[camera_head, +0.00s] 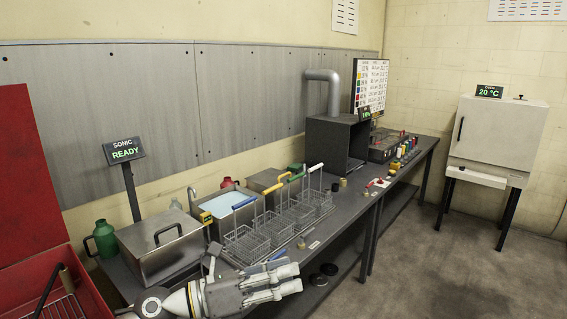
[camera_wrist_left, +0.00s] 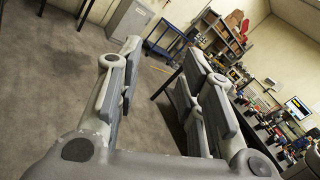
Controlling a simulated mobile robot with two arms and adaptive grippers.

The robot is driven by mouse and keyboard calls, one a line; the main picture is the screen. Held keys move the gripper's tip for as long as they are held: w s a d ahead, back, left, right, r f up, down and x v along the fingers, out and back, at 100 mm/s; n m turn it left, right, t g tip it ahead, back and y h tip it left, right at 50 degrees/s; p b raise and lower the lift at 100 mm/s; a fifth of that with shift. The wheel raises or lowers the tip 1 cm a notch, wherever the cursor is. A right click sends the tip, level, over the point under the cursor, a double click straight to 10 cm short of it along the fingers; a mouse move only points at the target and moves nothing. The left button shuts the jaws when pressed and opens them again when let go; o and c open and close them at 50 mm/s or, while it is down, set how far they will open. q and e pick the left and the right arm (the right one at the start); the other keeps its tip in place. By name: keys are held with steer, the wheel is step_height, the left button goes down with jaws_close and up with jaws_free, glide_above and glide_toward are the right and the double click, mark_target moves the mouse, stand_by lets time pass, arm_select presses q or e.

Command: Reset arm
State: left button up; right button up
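My left gripper (camera_head: 276,283) is at the front edge of the dark bench (camera_head: 350,212), in front of the wire baskets. Its fingers point to the right in the head view. In the left wrist view the left gripper (camera_wrist_left: 160,95) shows two fingers apart with only floor and room between them, so it is open and empty. My right gripper is not in either view.
Wire baskets (camera_head: 247,245) with coloured handles stand on the bench near the left gripper. A lidded steel tank (camera_head: 160,248), a green jug (camera_head: 105,239) and a READY sign (camera_head: 124,150) are at left. A white oven (camera_head: 500,135) stands at right. Floor in front is clear.

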arm_select(q)
steer(key=w+a+r+n+t+y, duration=0.2)
steer(key=a+n+t+y, duration=0.5)
steer(key=n+t, duration=0.95)
steer(key=a+f+n+g+y, duration=0.3)
steer(key=a+f+n+y, duration=0.4)
steer(key=n, duration=0.6)
steer(key=s+a+f+n+g+y, duration=0.2)
steer(key=s+a+f+n+g, duration=0.15)
steer(key=f, duration=0.35)
steer(key=s+a+f+n+g+y, duration=0.2)
steer(key=s+a+f+n+g, duration=0.1)
steer(key=s+f+n, duration=0.25)
steer(key=s+f+n+g, duration=0.1)
steer(key=s+f+g, duration=0.25)
steer(key=s, duration=0.35)
steer(key=s+f+n+g+h, duration=0.1)
steer(key=s+f+n+g, duration=0.15)
steer(key=s+f, duration=0.35)
steer(key=s+f+n+g, duration=0.1)
steer(key=s+f+g, duration=0.25)
steer(key=s, duration=0.45)
step_height(320, 180, down, 25)
steer(key=s+g, duration=0.1)
steer(key=g, duration=0.1)
steer(key=s+a+f, duration=0.2)
steer(key=s+f, duration=1.4)
steer(key=shift+s+a+f+m+g, duration=0.2)
steer(key=shift+s+a+m+g, duration=0.1)
steer(key=shift+s+m+g, duration=0.1)
